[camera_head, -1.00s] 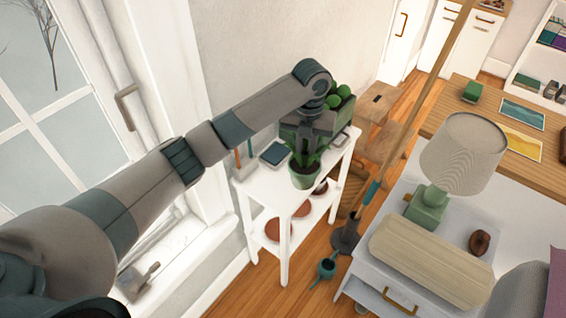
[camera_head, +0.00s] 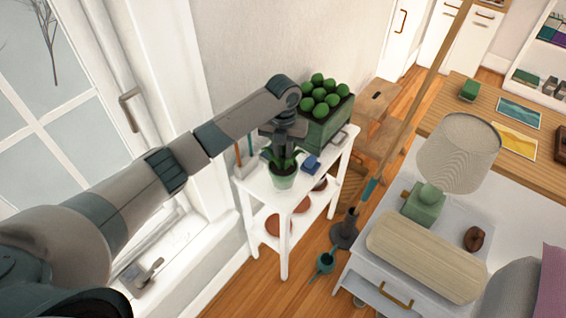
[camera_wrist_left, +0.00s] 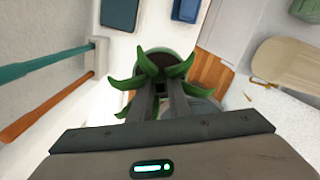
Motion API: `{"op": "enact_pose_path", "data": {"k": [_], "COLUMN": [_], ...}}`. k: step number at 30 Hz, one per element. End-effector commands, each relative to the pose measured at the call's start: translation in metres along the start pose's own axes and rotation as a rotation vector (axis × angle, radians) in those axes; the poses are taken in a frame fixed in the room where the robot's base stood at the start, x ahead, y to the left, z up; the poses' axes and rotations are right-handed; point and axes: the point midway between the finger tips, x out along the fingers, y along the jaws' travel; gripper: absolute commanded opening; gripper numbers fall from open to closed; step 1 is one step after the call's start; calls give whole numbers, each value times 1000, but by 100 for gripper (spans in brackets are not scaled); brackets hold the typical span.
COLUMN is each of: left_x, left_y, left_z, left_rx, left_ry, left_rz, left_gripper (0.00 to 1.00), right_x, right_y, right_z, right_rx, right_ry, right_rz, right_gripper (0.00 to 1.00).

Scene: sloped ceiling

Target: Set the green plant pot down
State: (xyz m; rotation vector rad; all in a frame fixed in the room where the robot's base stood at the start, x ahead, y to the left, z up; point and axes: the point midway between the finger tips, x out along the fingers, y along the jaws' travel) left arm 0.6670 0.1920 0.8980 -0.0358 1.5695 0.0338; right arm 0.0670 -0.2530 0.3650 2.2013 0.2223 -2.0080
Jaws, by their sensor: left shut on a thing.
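The green plant pot (camera_head: 284,181) has spiky green leaves and stands upright at the front edge of the white shelf table (camera_head: 262,194) in the head view. My left gripper (camera_head: 284,150) comes down from above and is shut on it among the leaves. In the left wrist view, the pot's rim (camera_wrist_left: 150,53) shows beyond my fingers (camera_wrist_left: 160,98), with leaves around them. I cannot tell whether the pot's base touches the tabletop. My right gripper is not in view.
A green crate of round green plants (camera_head: 325,120) stands behind the pot. A blue object (camera_head: 311,163) lies just right of it. Long-handled tools (camera_head: 244,158) stand at the left end. Terracotta dishes (camera_head: 273,224) sit on the lower shelf. A lamp (camera_head: 457,155) stands on the right.

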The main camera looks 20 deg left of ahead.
Motion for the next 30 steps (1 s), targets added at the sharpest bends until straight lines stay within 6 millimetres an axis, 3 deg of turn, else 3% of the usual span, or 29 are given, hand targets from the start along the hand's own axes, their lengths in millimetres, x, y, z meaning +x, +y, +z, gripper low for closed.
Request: {"op": "enact_pose_path", "data": {"k": [9, 21, 22, 24, 30], "left_x": [29, 33, 34, 34, 34], "left_y": [0, 0, 0, 0, 0], "left_z": [0, 0, -1, -1, -1], "left_rx": [0, 0, 0, 0, 0], "left_ry": [0, -1, 0, 0, 1], "left_rz": [1, 1, 1, 1, 2], "left_gripper": [0, 0, 19, 35, 35], "right_x": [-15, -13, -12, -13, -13], "right_y": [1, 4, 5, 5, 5], "right_z": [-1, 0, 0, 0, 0], "right_rx": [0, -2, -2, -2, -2], "right_ry": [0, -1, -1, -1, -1], "right_rz": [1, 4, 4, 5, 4], "right_gripper": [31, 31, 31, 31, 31]}}
